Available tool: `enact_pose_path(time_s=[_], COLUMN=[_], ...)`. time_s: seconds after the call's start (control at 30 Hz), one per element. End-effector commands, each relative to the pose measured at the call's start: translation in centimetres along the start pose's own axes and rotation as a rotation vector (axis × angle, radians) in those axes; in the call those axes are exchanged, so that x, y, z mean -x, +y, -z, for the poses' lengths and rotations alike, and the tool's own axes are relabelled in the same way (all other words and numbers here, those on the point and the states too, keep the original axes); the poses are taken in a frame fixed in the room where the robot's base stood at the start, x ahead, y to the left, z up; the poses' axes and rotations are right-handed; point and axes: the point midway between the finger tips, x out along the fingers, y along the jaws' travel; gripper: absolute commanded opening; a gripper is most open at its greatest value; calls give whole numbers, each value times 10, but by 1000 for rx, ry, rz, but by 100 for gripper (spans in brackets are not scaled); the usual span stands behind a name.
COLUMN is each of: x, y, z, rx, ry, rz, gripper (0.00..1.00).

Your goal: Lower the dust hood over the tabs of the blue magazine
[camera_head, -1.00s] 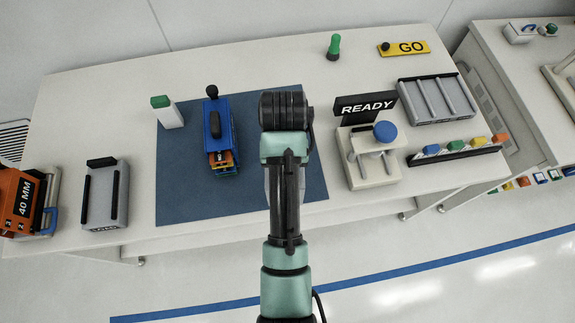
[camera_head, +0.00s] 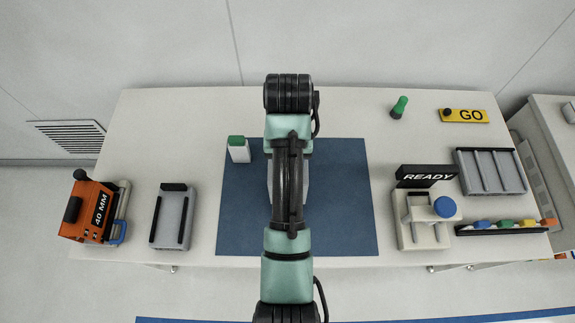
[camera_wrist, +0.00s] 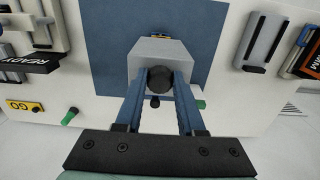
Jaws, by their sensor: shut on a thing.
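My gripper (camera_wrist: 160,78) is shut on the round black knob on top of the grey dust hood (camera_wrist: 149,51) in the wrist view. Beside my arm in the head view, a strip of the grey hood (camera_head: 305,188) shows over the blue mat. The blue magazine is hidden behind my arm there. In the wrist view a small bit of yellow and dark blue (camera_wrist: 159,36) shows past the hood's far edge, and a small black knob (camera_wrist: 155,101) shows between my fingers. I cannot tell whether the hood is above or around the tabs.
The blue mat (camera_head: 340,220) is mostly clear around the hood. A white block with a green top (camera_head: 238,152) stands near its back left corner. A grey tray (camera_head: 170,220) and an orange 40 MM unit (camera_head: 90,207) are left. The READY fixture (camera_head: 422,235) is right.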

Motion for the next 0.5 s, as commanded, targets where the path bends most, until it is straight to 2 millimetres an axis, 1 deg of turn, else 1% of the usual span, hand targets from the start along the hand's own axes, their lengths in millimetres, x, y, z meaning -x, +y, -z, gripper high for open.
enact_pose_path(time_s=[0.27, 0.5], x=[-8, -28], y=[0, 0], z=[0, 0], rx=[0, 0], ry=[0, 0], rz=[0, 0], gripper=[0, 0])
